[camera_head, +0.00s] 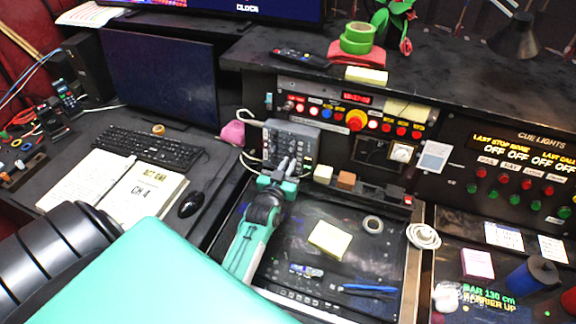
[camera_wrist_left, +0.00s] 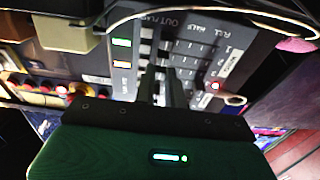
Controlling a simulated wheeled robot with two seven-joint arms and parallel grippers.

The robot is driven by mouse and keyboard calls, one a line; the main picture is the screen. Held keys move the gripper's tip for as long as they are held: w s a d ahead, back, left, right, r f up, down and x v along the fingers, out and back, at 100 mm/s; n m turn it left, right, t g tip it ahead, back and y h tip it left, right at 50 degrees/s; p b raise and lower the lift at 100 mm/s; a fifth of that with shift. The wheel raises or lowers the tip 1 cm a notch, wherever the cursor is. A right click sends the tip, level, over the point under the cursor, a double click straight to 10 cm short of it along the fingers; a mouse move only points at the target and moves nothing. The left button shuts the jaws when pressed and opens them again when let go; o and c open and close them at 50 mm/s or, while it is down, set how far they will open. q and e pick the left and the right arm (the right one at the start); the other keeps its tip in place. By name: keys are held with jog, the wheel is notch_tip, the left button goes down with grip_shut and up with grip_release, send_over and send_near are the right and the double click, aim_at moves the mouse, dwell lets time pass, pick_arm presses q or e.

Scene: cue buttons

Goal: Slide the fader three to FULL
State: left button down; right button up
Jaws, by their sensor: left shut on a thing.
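The grey fader box (camera_head: 290,145) stands at the back of the desk, left of the red-button panel. In the left wrist view its face (camera_wrist_left: 200,48) shows OUT, HALF and FULL labels, numbered rows and a lit red lamp (camera_wrist_left: 215,86). My left gripper (camera_head: 285,170) reaches the box's front from below. In the left wrist view its two dark fingers (camera_wrist_left: 164,78) are close together over the lower rows, shut on a fader knob. The fingers hide that knob, and I cannot clearly tell its row or exact position. My right gripper is not in view.
The panel with red buttons and a big yellow-ringed knob (camera_head: 356,120) is right of the box. A pink lump (camera_head: 233,132) and a white cable lie at its left. Small blocks (camera_head: 346,180) sit just right of my gripper. A yellow note pad (camera_head: 329,239) lies in front.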

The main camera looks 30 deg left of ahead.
pick_arm(q)
jog(key=shift+s+a, duration=0.2)
jog(key=shift+a, duration=0.6)
jog(key=shift+s+a, duration=0.2)
jog(key=shift+a, duration=0.6)
jog(key=c, duration=1.4)
grip_release()
jog(key=shift+c, duration=0.2)
jog(key=shift+d, duration=0.1)
jog(key=shift+s+f, duration=0.1)
jog(key=shift+s, duration=0.15)
jog(key=b+v, duration=0.4)
jog(key=v, duration=0.9)
jog(key=shift+s, duration=0.15)
